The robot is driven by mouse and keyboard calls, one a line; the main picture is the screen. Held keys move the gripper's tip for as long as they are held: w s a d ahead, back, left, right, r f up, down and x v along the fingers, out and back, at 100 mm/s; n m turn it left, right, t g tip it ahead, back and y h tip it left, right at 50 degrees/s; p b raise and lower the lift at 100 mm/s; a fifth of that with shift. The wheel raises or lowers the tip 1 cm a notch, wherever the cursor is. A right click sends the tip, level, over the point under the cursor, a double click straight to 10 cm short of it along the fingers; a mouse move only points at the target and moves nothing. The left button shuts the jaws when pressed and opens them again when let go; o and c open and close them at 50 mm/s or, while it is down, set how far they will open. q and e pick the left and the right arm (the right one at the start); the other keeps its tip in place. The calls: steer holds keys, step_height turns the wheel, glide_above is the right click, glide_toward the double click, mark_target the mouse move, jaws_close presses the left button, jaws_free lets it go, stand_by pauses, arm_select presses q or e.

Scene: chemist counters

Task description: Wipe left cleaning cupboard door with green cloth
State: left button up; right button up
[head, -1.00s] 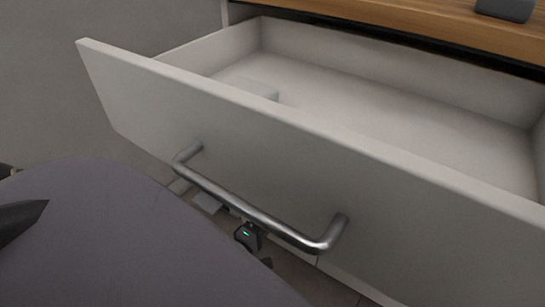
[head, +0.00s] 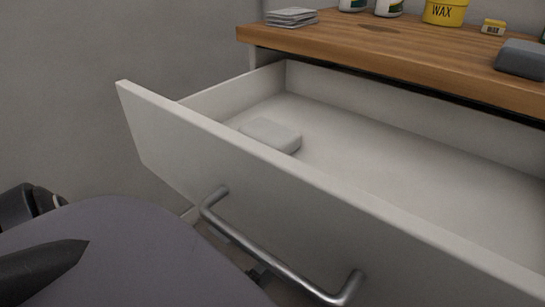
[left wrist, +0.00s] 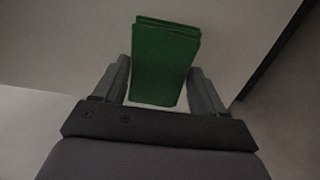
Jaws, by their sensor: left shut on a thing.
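The green cloth (left wrist: 164,62), a folded stack, is held between the two fingers of my left gripper (left wrist: 162,90) in the left wrist view. The gripper is shut on it. Behind the cloth is a pale flat panel (left wrist: 235,35) with a dark edge or gap on its right; I cannot tell whether the cloth touches it. In the head view an open drawer with a pale front (head: 200,150) and a metal bar handle (head: 280,258) hides most of what lies below. No cupboard door shows clearly there. My right gripper is not seen.
A pale block (head: 270,134) lies in the drawer. The drawer juts out.

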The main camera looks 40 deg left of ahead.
arm_select(q)
steer(key=shift+s, duration=0.1)
steer(key=shift+s+d+p, duration=0.15)
steer(key=shift+s+p, duration=0.15)
steer(key=shift+s, duration=1.15)
